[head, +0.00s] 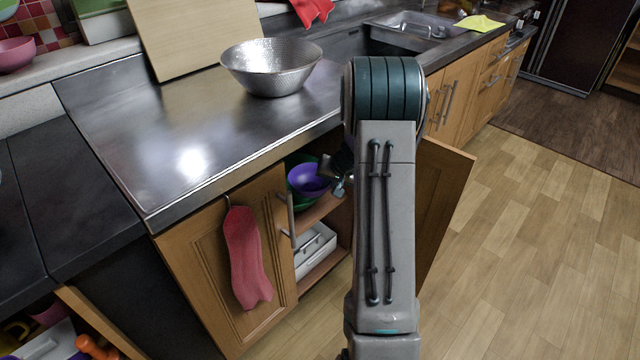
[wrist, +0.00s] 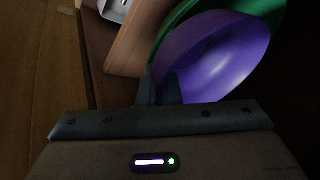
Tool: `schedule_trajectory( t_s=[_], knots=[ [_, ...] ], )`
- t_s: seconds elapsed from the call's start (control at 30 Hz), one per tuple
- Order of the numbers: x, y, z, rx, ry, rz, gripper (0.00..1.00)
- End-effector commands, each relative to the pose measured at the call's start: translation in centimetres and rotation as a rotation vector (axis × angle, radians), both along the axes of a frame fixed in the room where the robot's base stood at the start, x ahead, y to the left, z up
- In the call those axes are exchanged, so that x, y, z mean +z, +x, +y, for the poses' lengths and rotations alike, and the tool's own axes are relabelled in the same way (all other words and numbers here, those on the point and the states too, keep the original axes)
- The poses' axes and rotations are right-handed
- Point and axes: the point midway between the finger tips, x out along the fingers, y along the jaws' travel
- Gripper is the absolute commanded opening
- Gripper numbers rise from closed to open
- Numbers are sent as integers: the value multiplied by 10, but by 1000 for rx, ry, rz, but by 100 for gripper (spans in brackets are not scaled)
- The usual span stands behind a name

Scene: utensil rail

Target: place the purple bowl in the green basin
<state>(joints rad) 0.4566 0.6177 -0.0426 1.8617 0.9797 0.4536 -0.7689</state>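The purple bowl (head: 308,179) is inside the open lower cabinet, at the upper shelf; it also shows large in the wrist view (wrist: 222,62). The green basin (head: 302,159) shows as a rim behind and around the bowl, and as a green curve in the wrist view (wrist: 185,13). The bowl overlaps the basin in both views; whether it touches or rests in it I cannot tell. My gripper (wrist: 160,90) has its fingers close together at the bowl's near rim, one on each side, and looks shut on it. In the head view my arm partly hides the gripper.
The shelf board (wrist: 137,40) lies beside the bowl. A white container (head: 315,250) stands on the lower shelf. The left cabinet door (head: 205,285) carries a red mitt (head: 245,258); the right door (head: 443,195) stands open beside my arm. A metal colander (head: 271,67) stands on the counter.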

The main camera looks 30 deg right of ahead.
Motion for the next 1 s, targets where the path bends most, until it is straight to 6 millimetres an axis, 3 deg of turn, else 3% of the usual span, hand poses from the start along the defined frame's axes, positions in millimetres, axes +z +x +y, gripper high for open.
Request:
schedule_trajectory(
  t_s=[0.1, 0.3, 1.0],
  knots=[
    [-11, 18, 6, 2, 0, 1, 0],
    [-25, 32, 9, 1, 0, 1, 0],
    [-36, 31, 9, 0, 0, 1, 0]
  ],
)
